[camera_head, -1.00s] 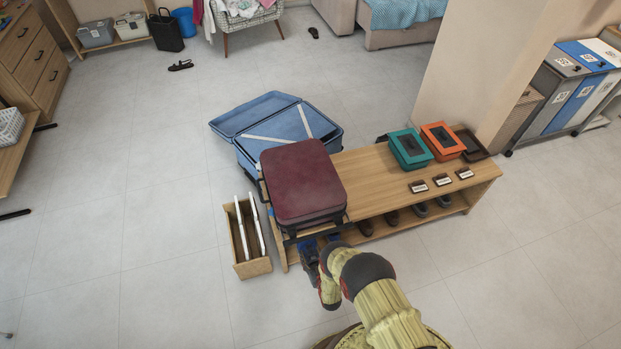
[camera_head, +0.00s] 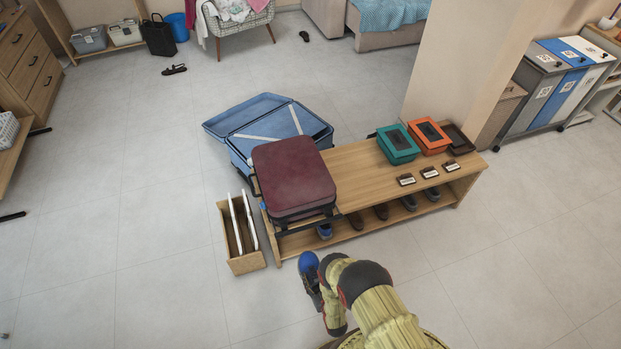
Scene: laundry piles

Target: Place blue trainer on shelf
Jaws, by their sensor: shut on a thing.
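A blue trainer (camera_head: 308,262) is at the end of my arm, in front of the low wooden bench and apart from it. My gripper (camera_head: 311,280) is shut on this trainer, though the fingertips are partly hidden by the shoe and my wrist. Another blue shoe (camera_head: 324,231) sits on the lower shelf (camera_head: 355,234) of the bench, under the left part of the top. Several dark shoes (camera_head: 381,211) stand along the same shelf to its right.
A maroon suitcase (camera_head: 292,178) covers the left of the bench top (camera_head: 362,177). Teal (camera_head: 398,144) and orange (camera_head: 430,137) boxes stand at its right. A wooden holder with white panels (camera_head: 240,236) is left of the bench. An open blue suitcase (camera_head: 262,126) lies behind. Floor is clear right.

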